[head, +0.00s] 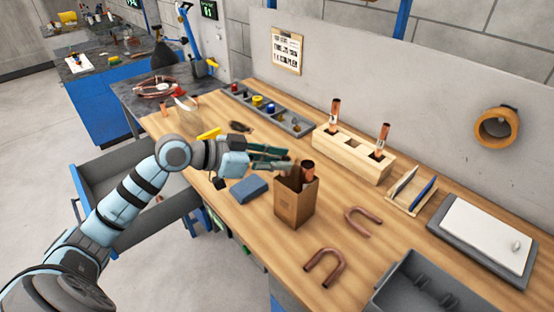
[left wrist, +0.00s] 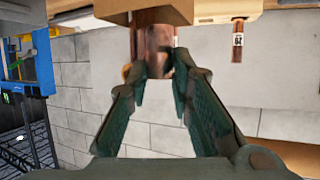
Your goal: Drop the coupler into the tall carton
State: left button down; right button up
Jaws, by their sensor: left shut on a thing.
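The tall carton (head: 294,207) is brown and open at the top, standing upright on the wooden bench in the head view. My left gripper (head: 290,165) reaches in from the left, with its green fingers at the carton's rim level. It is shut on a short copper coupler (head: 308,171), which shows at the carton's mouth. Whether the coupler is above the opening or partly inside it is hard to tell. The left wrist view shows the coupler (left wrist: 156,50) between the fingertips (left wrist: 158,75). My right gripper is not in view.
A wooden rack (head: 352,152) with two upright copper tubes stands behind the carton. Copper U-bends (head: 324,268) lie to the right and in front. A blue block (head: 249,189) lies left of the carton. A grey bin (head: 428,290) is at the front right.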

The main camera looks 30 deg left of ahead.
pick_arm(q)
jog(key=shift+f+b, duration=0.3)
jog(key=shift+f, duration=0.15)
jog(key=c, duration=1.3)
grip_release()
jog(key=shift+c, duration=0.2)
notch_tip(320, 180, up, 10)
